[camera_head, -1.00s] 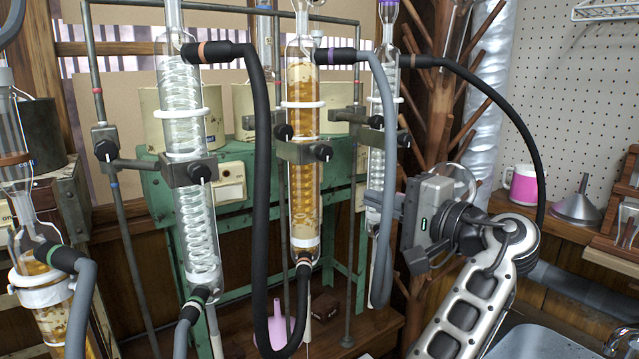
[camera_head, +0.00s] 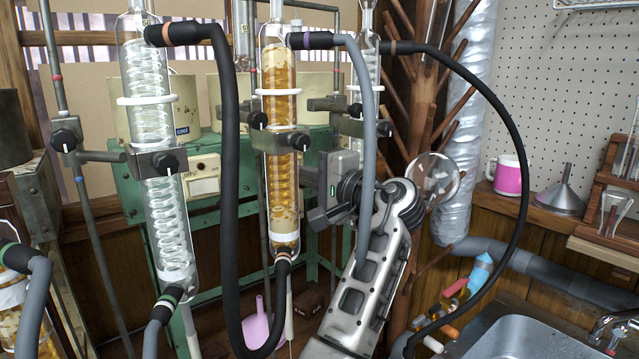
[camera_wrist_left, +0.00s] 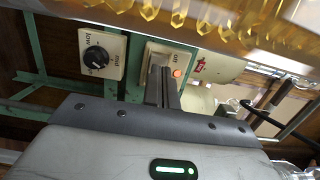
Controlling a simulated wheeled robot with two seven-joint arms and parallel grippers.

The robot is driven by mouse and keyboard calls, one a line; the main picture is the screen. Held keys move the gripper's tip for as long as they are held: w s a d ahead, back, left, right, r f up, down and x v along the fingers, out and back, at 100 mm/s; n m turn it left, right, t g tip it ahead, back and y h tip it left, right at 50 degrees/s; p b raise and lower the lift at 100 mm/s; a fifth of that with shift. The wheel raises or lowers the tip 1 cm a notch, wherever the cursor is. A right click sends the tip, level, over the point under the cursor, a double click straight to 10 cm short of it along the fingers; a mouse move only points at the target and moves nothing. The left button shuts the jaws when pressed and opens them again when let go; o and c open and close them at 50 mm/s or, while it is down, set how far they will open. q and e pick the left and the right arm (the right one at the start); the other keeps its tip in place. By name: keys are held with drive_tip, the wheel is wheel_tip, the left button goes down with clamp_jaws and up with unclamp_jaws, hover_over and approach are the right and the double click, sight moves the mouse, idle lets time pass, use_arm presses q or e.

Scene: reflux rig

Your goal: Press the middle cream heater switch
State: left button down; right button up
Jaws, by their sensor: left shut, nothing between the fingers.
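In the left wrist view, a cream switch plate (camera_wrist_left: 183,60) marked "on" has a glowing orange lamp. My left gripper (camera_wrist_left: 163,72) is shut and empty, its fingertips over this plate at the switch; I cannot tell whether they touch it. In the head view, my left gripper (camera_head: 312,177) reaches towards the green frame (camera_head: 122,190), beside the amber-filled condenser (camera_head: 283,175), which hides the plate at its tips. Another cream switch plate (camera_head: 203,178) shows left of that condenser. My right gripper is out of view.
A clear coil condenser (camera_head: 155,150) stands left, another (camera_head: 364,75) behind my arm. A black hose (camera_head: 228,200) and a grey hose (camera_head: 366,130) hang close to the arm. A cream dial plate (camera_wrist_left: 102,55) sits beside the switch. A sink (camera_head: 530,335) is at lower right.

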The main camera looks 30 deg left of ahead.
use_arm(q)
drive_tip(key=shift+x, duration=0.85)
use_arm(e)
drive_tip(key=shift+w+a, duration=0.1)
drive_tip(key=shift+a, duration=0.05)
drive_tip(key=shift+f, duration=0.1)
use_arm(q)
drive_tip(key=s+d+m+t, duration=0.1)
drive_tip(key=s+d, duration=0.2)
drive_tip(key=d, duration=0.3)
drive_tip(key=s+d+m+t+h, duration=0.1)
drive_tip(key=s+d+t, duration=0.1)
drive_tip(key=s+d, duration=0.2)
drive_tip(key=shift+d, duration=0.9)
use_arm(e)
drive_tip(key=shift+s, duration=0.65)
